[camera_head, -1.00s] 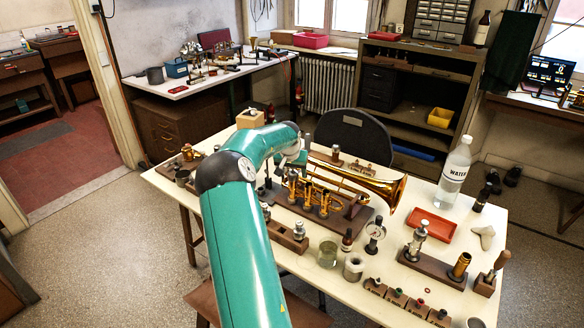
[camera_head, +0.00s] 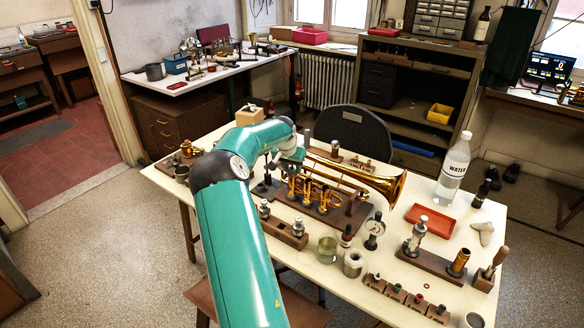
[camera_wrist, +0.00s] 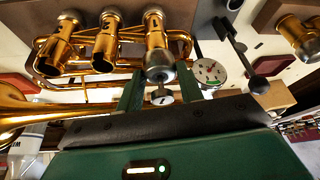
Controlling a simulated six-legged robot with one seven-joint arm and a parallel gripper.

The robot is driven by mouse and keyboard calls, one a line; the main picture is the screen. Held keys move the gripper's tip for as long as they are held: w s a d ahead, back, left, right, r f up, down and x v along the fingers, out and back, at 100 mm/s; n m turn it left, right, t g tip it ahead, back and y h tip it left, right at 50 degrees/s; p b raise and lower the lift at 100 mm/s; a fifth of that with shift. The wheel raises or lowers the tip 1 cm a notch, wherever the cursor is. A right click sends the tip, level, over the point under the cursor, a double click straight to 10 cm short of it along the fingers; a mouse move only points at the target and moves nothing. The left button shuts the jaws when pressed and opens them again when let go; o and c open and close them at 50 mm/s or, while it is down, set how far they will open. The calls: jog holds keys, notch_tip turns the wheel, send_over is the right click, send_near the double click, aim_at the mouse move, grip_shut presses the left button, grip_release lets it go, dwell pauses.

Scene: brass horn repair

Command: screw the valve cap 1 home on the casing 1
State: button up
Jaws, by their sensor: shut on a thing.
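The brass horn (camera_head: 380,182) lies on a wooden stand (camera_head: 335,217), with its casings standing upright in the head view. In the wrist view, casing 1 (camera_wrist: 156,45) is the rightmost of the row. Valve cap 1 (camera_wrist: 160,73) is silver and sits at the end of this casing, in line with it. A small disc marked 1 (camera_wrist: 162,97) shows just below the cap. My gripper (camera_wrist: 160,78) has one finger on each side of the cap and is shut on it. How far the thread is engaged cannot be seen. In the head view my arm partly hides this spot.
A wooden block with silver valve parts (camera_head: 285,232) stands in front of the horn. A glass jar (camera_head: 327,249), a dial gauge (camera_head: 374,231), a red tray (camera_head: 430,219) and a water bottle (camera_head: 454,169) stand to the right. Another dial (camera_wrist: 209,73) is close beside casing 1.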

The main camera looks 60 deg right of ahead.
jog(key=m+g, duration=0.1)
jog(key=m, duration=0.2)
jog(key=shift+w, duration=0.1)
jog(key=shift+m+g, duration=0.4)
jog(key=shift+m, duration=0.2)
jog(key=o, duration=1.1)
jog(key=shift+o, duration=0.2)
jog(key=v, duration=1.3)
jog(key=shift+r, duration=0.45)
jog(key=shift+w, duration=0.1)
